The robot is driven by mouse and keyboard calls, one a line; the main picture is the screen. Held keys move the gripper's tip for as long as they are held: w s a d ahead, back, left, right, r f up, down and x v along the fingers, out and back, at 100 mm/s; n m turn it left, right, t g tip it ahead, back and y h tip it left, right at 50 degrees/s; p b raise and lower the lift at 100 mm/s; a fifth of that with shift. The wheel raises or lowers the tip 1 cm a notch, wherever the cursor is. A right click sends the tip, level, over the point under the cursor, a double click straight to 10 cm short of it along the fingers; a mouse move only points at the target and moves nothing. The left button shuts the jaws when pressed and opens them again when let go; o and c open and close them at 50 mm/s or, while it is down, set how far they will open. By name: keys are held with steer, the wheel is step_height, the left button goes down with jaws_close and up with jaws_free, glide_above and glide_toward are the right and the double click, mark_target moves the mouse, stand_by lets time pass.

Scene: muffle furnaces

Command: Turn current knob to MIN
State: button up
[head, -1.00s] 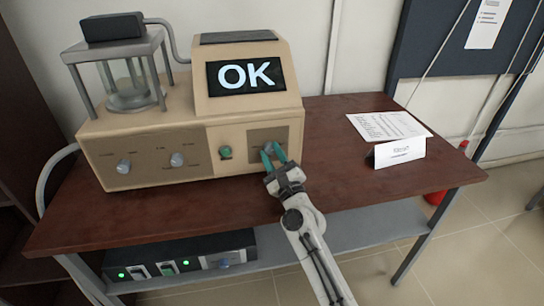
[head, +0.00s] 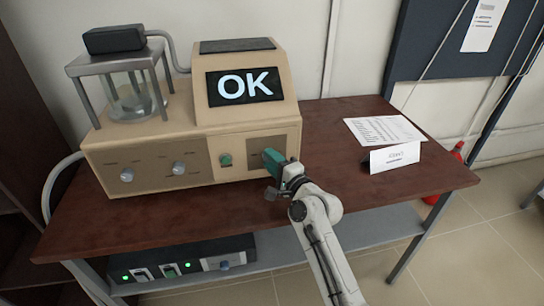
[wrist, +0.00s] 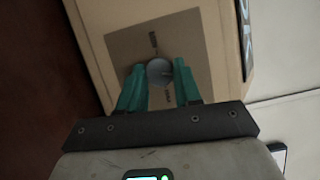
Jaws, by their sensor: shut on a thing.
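The beige device (head: 150,160) stands on the table with "OK" on its display (head: 245,85). My gripper (head: 270,161) is at the grey panel on the right of its front. In the wrist view, the green fingers of my gripper (wrist: 158,78) are shut on a round grey knob (wrist: 159,70), one on each side. Small labels on the panel (wrist: 190,40) around this knob are too blurred to read. In the head view, the fingers hide the knob. Two other knobs, the left one (head: 127,174) and the middle one (head: 179,168), sit on the device's left panel.
A green button (head: 226,160) is just left of my gripper. A glass vessel (head: 132,102) stands on the device. Papers (head: 384,130) and a folded card (head: 395,157) lie on the table (head: 340,185) to the right. A black unit (head: 180,268) sits on the shelf below.

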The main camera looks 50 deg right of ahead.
steer(key=n+g+p, duration=0.1)
steer(key=n+p, duration=0.1)
steer(key=n, duration=0.2)
steer(key=n+g+h+p, duration=0.1)
steer(key=n+g+p, duration=0.1)
steer(key=n, duration=0.1)
steer(key=n+g+h+p, duration=0.1)
steer(key=n+g+p, duration=0.1)
steer(key=n+p, duration=0.1)
steer(key=shift+w+a+r+n, duration=0.2)
steer(key=shift+a+n, duration=0.1)
steer(key=shift+n, duration=0.5)
steer(key=shift+a+n+g+h+b, duration=0.1)
steer(key=shift+n+g+h+b, duration=0.7)
steer(key=shift+n, duration=0.3)
steer(key=shift+n+g+h+b, duration=0.3)
steer(key=shift+n+h+b, duration=0.2)
steer(key=shift+n+b, duration=0.45)
steer(key=o, duration=1)
steer(key=shift+r, duration=0.15)
steer(key=shift+o, duration=0.2)
